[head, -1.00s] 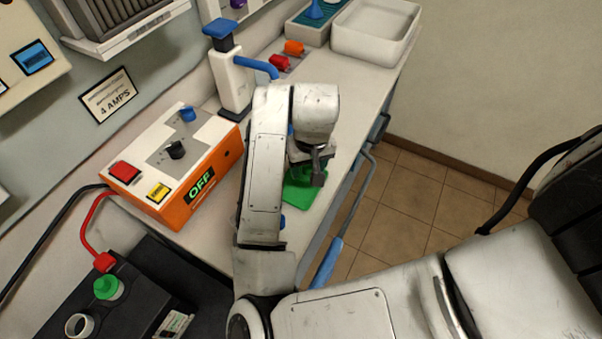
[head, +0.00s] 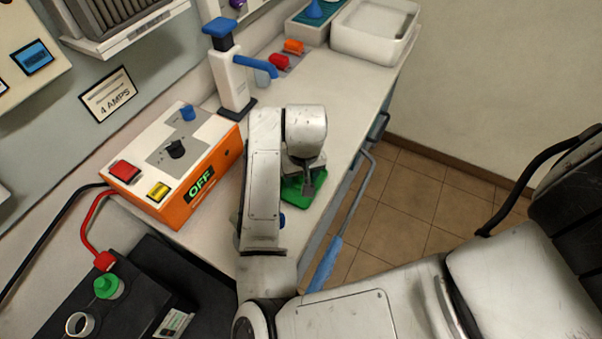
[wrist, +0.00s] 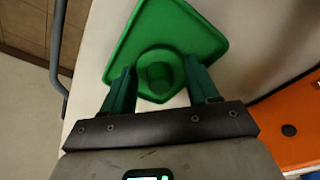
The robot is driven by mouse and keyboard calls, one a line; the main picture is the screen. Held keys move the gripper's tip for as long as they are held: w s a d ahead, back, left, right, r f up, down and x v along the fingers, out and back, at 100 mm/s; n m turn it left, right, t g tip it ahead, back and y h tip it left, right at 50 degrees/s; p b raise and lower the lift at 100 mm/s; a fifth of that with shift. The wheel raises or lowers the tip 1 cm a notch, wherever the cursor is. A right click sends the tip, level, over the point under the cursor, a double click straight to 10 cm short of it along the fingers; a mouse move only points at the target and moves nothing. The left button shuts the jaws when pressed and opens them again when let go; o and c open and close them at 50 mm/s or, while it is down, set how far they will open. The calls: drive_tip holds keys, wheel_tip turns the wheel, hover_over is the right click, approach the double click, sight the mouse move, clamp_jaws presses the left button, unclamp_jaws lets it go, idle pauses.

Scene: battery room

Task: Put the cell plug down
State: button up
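The cell plug (wrist: 159,76) is a round green cap between the two green fingers of my gripper (wrist: 159,85) in the wrist view. The fingers meet its left and right sides. It shows over a shallow green tray (wrist: 185,27); whether it touches the tray cannot be told. In the head view my gripper (head: 307,188) points down over the green tray (head: 291,189) on the bench, and the plug cannot be made out there.
An orange-sided charger (head: 202,188) reading OFF stands left of my arm. A white dispenser with a blue spout (head: 236,80) stands behind. A black battery (head: 140,291) with a green cap and an open ring is at lower left. The bench's right edge is close.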

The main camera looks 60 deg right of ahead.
drive_tip(key=o, duration=0.4)
drive_tip(key=shift+c, duration=0.2)
wheel_tip(320, 180, up, 12)
drive_tip(key=s+a, duration=0.1)
drive_tip(key=shift+s+a+r, duration=0.15)
idle(0.6)
